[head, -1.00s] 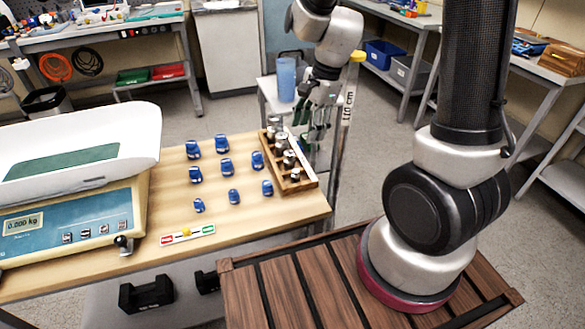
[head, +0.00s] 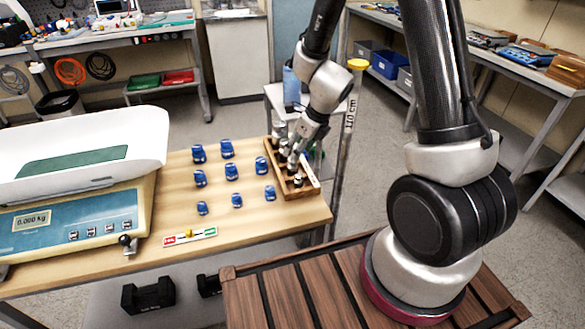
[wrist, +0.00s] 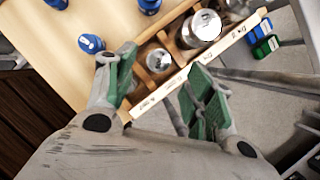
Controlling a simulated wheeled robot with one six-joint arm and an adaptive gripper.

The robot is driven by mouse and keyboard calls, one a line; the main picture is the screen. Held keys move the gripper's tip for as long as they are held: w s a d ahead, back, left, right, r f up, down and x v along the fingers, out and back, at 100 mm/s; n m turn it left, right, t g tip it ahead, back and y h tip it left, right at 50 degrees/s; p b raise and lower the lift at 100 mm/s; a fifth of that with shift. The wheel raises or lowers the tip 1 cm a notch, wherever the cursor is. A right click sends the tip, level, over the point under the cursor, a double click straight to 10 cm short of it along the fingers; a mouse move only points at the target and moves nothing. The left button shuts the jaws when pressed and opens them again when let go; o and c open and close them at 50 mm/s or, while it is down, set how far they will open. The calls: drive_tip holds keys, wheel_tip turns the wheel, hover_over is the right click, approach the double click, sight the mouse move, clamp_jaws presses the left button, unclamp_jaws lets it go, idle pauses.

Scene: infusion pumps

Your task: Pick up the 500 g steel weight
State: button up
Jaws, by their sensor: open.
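Several steel weights stand in a wooden rack (head: 312,188) on the right part of the table; the rack also shows in the wrist view (wrist: 240,30). My gripper (head: 293,160) is just over the rack, partly hiding the weights in the head view. In the wrist view my gripper (wrist: 164,62) has its green-padded fingers wide apart and holds nothing. A small steel weight (wrist: 158,60) shows between the fingertips. A larger steel weight (wrist: 204,27) stands in the compartment beyond it. The rack labels are too small to read, so I cannot tell which is the 500 g weight.
A scale (head: 75,215) reading 0.000 kg is at the left. A post marked in cm (head: 349,120) rises behind the rack.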

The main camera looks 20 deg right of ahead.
sight(292, 167)
drive_tip(key=x, duration=0.6)
drive_tip(key=shift+w+f, duration=0.1)
drive_tip(key=shift+f, duration=0.2)
drive_tip(key=shift+a, duration=0.1)
clamp_jaws()
